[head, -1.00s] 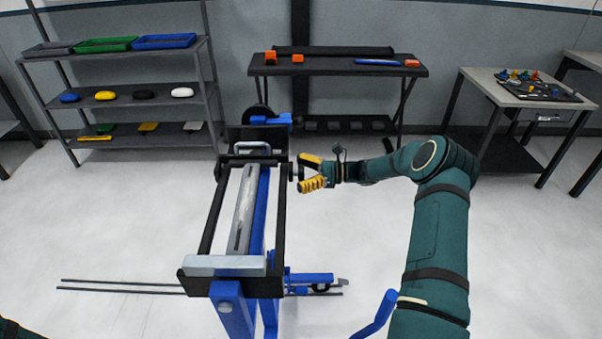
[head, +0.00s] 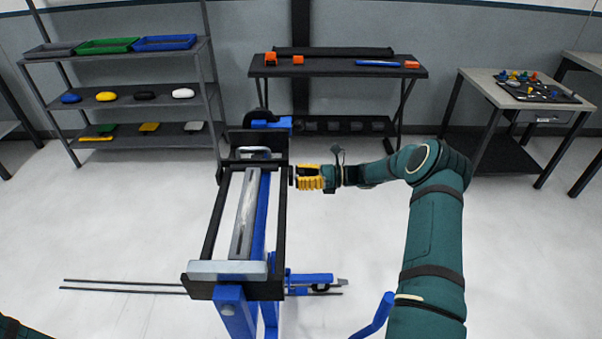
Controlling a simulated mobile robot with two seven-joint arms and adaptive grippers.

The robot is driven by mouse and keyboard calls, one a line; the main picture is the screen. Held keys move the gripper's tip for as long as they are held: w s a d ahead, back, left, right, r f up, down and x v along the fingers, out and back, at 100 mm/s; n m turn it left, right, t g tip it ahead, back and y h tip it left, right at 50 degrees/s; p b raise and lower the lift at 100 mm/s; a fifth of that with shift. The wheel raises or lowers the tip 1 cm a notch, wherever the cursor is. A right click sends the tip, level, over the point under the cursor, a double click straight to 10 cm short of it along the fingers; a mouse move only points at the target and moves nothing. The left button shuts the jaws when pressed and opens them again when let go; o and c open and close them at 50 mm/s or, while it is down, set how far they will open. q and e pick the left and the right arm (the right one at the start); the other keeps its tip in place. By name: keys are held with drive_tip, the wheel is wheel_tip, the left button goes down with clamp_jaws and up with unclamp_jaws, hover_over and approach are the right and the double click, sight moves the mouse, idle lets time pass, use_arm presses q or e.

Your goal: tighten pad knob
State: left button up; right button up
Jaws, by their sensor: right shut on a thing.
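The black and blue wrap stand (head: 207,225) with its long frame is left of centre in the head view. A small dark pad knob (head: 291,177) sticks out from the right side of the frame near its far end; most of it is hidden by the fingers. My right gripper (head: 298,177), with yellow fingers, is shut on the pad knob from the right. My left gripper is out of view; only a bit of my left arm shows at the bottom left corner.
A shelf rack (head: 140,97) with trays and coloured pads stands at the back left. A dark table (head: 335,69) stands behind the stand, and a side table (head: 490,82) with small tools at right.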

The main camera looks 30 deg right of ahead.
drive_tip(key=m+p, duration=0.1)
drive_tip(key=m, duration=0.2)
drive_tip(key=shift+m, duration=0.4)
drive_tip(key=shift+w+m+p, duration=0.1)
drive_tip(key=shift+m+p, duration=0.6)
drive_tip(key=shift+m, duration=1.5)
drive_tip(key=shift+d, duration=0.1)
drive_tip(key=o, duration=1.2)
drive_tip(key=v, duration=1.2)
drive_tip(key=shift+d, duration=0.1)
